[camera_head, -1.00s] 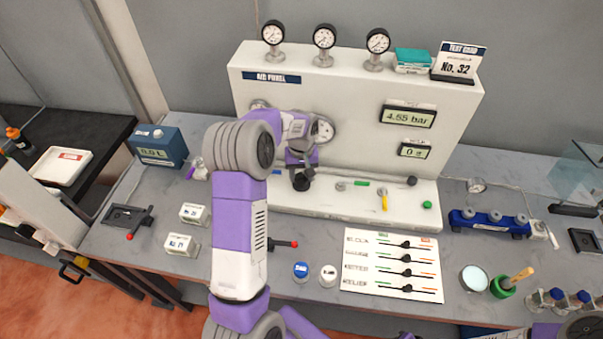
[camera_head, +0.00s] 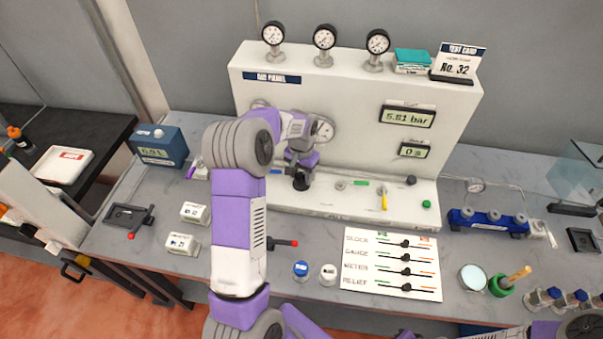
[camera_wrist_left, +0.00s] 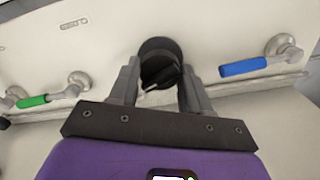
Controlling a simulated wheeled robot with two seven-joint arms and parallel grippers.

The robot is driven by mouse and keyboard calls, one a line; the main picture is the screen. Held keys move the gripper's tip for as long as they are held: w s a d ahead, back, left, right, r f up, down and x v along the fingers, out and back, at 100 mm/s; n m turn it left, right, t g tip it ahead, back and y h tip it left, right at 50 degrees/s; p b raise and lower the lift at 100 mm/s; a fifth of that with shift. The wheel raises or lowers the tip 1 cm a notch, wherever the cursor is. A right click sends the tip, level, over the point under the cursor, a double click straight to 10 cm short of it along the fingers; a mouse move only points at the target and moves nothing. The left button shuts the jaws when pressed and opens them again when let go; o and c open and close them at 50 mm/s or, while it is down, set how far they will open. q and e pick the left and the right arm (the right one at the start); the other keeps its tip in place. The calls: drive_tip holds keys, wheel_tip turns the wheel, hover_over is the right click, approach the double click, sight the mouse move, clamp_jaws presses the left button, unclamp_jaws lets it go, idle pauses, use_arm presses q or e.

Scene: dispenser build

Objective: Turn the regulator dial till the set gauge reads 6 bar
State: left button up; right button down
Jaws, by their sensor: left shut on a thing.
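The black regulator dial (camera_wrist_left: 160,72) sits on the white panel between my left gripper's two fingers in the left wrist view. My left gripper (camera_wrist_left: 158,90) is shut on it. In the head view the dial (camera_head: 301,184) shows low on the panel under my left gripper (camera_head: 300,176), partly hidden by it. The upper digital display (camera_head: 407,117) on the panel reads about 5.81 bar. The smaller display below it (camera_head: 414,150) seems to read 0. My left arm hides part of the panel's left side. My right gripper is not seen.
The air panel (camera_head: 350,95) carries round gauges along its top. A blue-handled valve (camera_wrist_left: 245,66) and a green-handled valve (camera_wrist_left: 35,101) flank the dial. A card with sliders (camera_head: 391,264) lies in front. A test card (camera_head: 459,60) stands on top.

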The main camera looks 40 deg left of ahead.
sight(302, 174)
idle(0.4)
use_arm(q)
drive_tip(key=o, duration=1.1)
drive_tip(key=shift+c, duration=0.2)
drive_tip(key=shift+r, duration=0.15)
wheel_tip(302, 174, up, 7)
drive_tip(key=shift+r, duration=0.2)
drive_tip(key=shift+r+p, duration=0.1)
drive_tip(key=shift+p, duration=0.25)
